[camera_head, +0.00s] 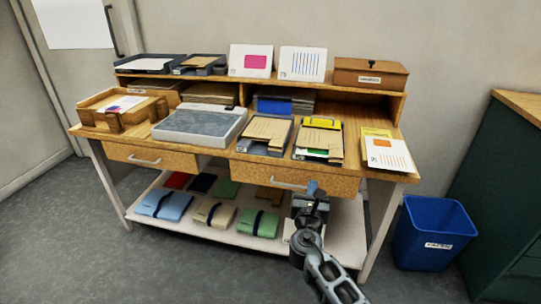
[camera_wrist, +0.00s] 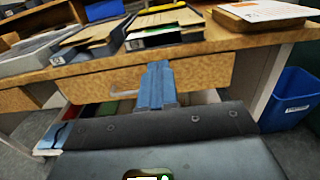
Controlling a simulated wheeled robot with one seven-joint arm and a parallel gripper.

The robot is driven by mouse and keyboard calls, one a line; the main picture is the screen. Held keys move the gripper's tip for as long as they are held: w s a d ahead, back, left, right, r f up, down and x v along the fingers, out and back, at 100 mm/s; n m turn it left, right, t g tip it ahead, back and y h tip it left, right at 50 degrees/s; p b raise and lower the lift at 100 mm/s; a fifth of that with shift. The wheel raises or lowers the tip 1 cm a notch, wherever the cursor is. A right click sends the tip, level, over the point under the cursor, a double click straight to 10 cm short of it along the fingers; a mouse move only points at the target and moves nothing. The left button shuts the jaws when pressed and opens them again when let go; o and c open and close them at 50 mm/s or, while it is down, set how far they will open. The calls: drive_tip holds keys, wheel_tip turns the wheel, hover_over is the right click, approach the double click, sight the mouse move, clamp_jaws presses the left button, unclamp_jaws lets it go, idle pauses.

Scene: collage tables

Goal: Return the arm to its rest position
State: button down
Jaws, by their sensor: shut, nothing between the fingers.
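My gripper (camera_head: 312,188) is in front of the right drawer of the wooden desk (camera_head: 404,170), near the drawer's right end. Its two blue fingers are together with nothing between them. In the wrist view the shut fingers (camera_wrist: 156,85) stand before the drawer front, below the desk top. I cannot tell whether they touch the drawer. My grey arm reaches up from the bottom of the head view. It covers part of the lower shelf (camera_head: 240,240).
Trays of paper and folders stand on the desk top. A lidded wooden box (camera_head: 370,77) sits on the upper shelf. Folded cloth-like bundles lie on the lower shelf. A blue paper bin (camera_head: 432,225) stands at the right, beside a green cabinet (camera_head: 500,190). The floor in front is clear.

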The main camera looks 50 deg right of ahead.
drive_tip(key=s+a+f+m+t+y, duration=0.4)
drive_tip(key=s+a, duration=0.3)
drive_tip(key=a, duration=0.5)
drive_tip(key=s+a+f+m+t+y, duration=0.15)
drive_tip(key=s+a+m+y, duration=0.45)
drive_tip(key=a, duration=0.6)
drive_tip(key=s+a+r+m+t+y, duration=0.1)
drive_tip(key=s+a+r+m+y, duration=0.2)
drive_tip(key=s+a+r+m, duration=0.3)
drive_tip(key=s+a+r+m+t+y, duration=0.1)
drive_tip(key=s+a+r+m+y, duration=0.2)
drive_tip(key=r, duration=0.6)
drive_tip(key=s+a+m, duration=0.2)
drive_tip(key=s+m, duration=0.1)
drive_tip(key=s, duration=0.1)
drive_tip(key=shift+s+a+r+m, duration=0.35)
drive_tip(key=shift+s+r+m, duration=0.05)
